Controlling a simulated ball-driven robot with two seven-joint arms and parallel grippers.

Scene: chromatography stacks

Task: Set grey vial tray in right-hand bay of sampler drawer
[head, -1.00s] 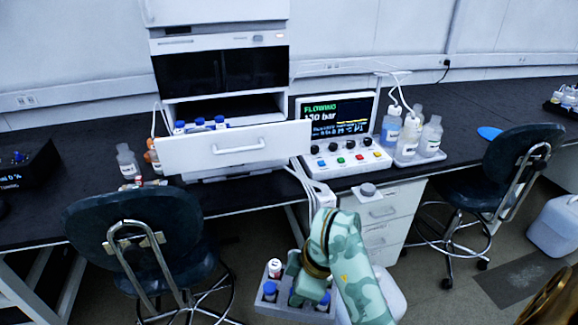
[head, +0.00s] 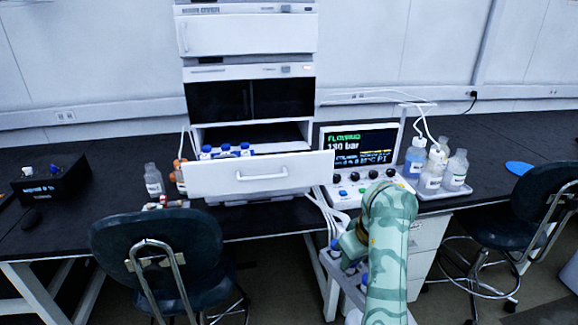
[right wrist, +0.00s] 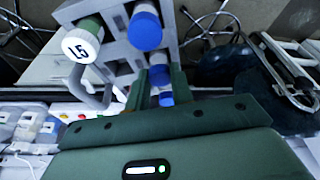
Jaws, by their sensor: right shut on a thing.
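The grey vial tray (head: 343,281) hangs in front of the bench, below the control unit, partly hidden by my right arm. It holds several blue-capped vials. My right gripper (head: 350,248) is shut on it. My left gripper is out of view.
The control unit (head: 362,185) with its lit screen stands right of the drawer. Solvent bottles (head: 434,170) stand in a tray farther right, and a small bottle (head: 153,180) stands left of the drawer. A dark chair (head: 155,235) stands in front of the bench at left.

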